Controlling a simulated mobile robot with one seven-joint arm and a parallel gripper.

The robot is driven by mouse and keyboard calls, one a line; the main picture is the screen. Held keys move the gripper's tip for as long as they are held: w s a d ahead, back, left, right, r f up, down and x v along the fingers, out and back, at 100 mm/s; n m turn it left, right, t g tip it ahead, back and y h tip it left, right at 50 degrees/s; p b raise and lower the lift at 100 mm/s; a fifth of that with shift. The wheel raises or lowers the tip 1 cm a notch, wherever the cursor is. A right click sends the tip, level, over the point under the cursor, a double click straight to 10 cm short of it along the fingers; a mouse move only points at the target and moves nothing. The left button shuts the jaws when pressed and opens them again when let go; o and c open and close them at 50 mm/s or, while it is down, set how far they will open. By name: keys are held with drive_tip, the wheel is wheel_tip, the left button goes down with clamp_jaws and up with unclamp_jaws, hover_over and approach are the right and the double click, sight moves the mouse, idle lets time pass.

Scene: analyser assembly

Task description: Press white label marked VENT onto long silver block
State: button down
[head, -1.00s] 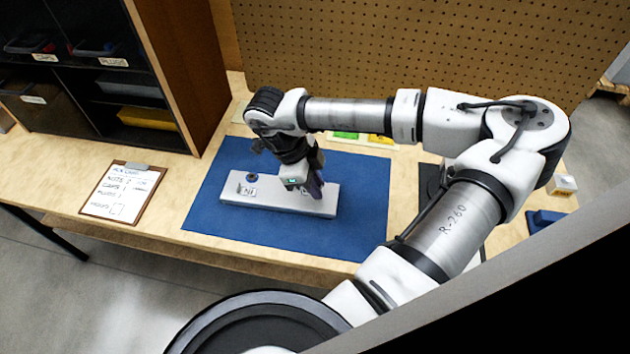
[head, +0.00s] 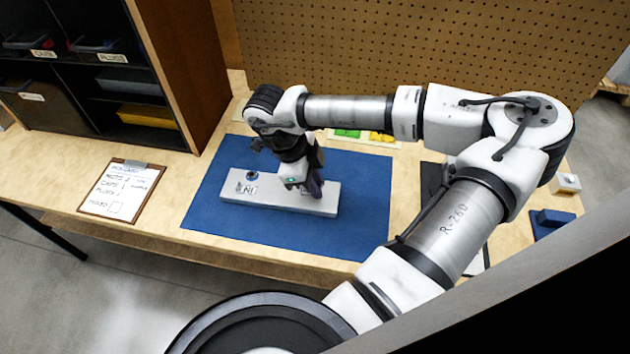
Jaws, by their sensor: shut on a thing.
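The long silver block (head: 270,199) lies on the blue mat (head: 350,222). A dark round fitting with a blue centre (head: 252,176) sits near its left end. Below that fitting is a small marking (head: 246,189), too small to read for sure. My gripper (head: 312,190) points down over the right part of the block, with its fingers at or just above the top face. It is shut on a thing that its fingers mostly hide. A pale patch with dark marks (head: 304,192) shows beside the fingers. I cannot tell whether this is the VENT label or whether it touches the block.
A clipboard (head: 123,190) lies on the wooden table left of the mat. A dark shelf with bins (head: 146,115) stands at the back left. Green (head: 347,133) and yellow (head: 379,137) pieces lie behind the mat, before the pegboard (head: 430,45). The mat's front is clear.

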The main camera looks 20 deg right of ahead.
drive_tip(key=shift+f+b, duration=1.6)
drive_tip(key=shift+b, duration=1.7)
idle(2.9)
idle(0.3)
drive_tip(key=c, duration=0.7)
unclamp_jaws()
drive_tip(key=shift+r, duration=0.1)
